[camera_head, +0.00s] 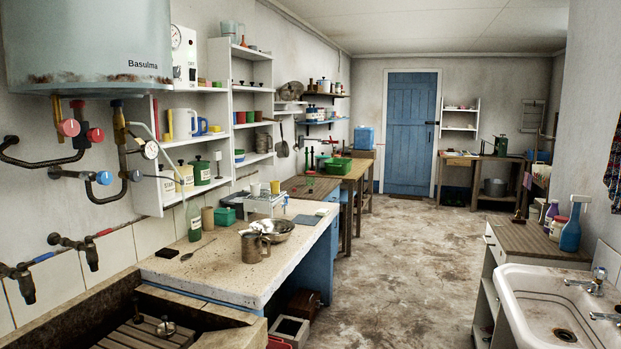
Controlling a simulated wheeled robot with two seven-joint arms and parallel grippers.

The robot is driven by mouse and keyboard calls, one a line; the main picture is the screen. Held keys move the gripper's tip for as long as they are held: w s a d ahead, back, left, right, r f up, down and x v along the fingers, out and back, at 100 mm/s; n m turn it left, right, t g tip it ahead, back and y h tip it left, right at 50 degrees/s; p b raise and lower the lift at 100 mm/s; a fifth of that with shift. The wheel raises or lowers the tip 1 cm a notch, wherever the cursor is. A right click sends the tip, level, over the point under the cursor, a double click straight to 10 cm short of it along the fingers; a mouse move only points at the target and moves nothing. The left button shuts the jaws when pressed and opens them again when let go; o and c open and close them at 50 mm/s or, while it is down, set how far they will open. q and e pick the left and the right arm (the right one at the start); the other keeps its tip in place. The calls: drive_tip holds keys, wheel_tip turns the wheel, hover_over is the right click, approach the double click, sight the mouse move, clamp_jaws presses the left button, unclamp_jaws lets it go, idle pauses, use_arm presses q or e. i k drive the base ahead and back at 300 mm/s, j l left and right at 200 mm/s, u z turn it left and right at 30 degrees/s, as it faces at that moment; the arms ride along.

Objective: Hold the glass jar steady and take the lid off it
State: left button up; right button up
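Neither of my grippers is in the head view. I cannot pick out a clear glass jar with certainty. A small pale jar with a reddish lid (558,229) stands on the wooden top beside the white sink at the right; I cannot tell if it is glass. A translucent greenish container (229,29) stands on top of the wall shelf, too small to make out a lid. Labelled canisters with dark lids, among them a green one (201,173), stand on the lower left shelf.
The pale stone counter (190,270) at the left holds a metal mug (254,247), a metal bowl (277,230), a green bottle (194,222) and a dish rack (265,204). A sink (545,312) is at front right. The middle floor (400,250) is clear towards the blue door (410,133).

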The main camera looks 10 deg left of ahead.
sight(309, 179)
drive_tip(key=i+j, duration=0.1)
drive_tip(key=i, duration=0.55)
drive_tip(key=i+j, duration=0.1)
drive_tip(key=i, duration=0.55)
drive_tip(key=i+j+z, duration=0.1)
drive_tip(key=i+z, duration=0.15)
drive_tip(key=i, duration=4)
drive_tip(key=i+u, duration=0.25)
drive_tip(key=i, duration=0.2)
drive_tip(key=i+l+u, duration=0.55)
drive_tip(key=i, duration=0.25)
drive_tip(key=i+l+u, duration=0.1)
drive_tip(key=i+u, duration=0.15)
drive_tip(key=u, duration=0.15)
drive_tip(key=i+l+u, duration=0.2)
drive_tip(key=u, duration=0.2)
drive_tip(key=i+l+u, duration=0.25)
drive_tip(key=u, duration=0.15)
drive_tip(key=i+l+u, duration=0.15)
drive_tip(key=l+u, duration=0.25)
drive_tip(key=i+l+u, duration=0.3)
drive_tip(key=l+u, duration=0.3)
drive_tip(key=l, duration=0.1)
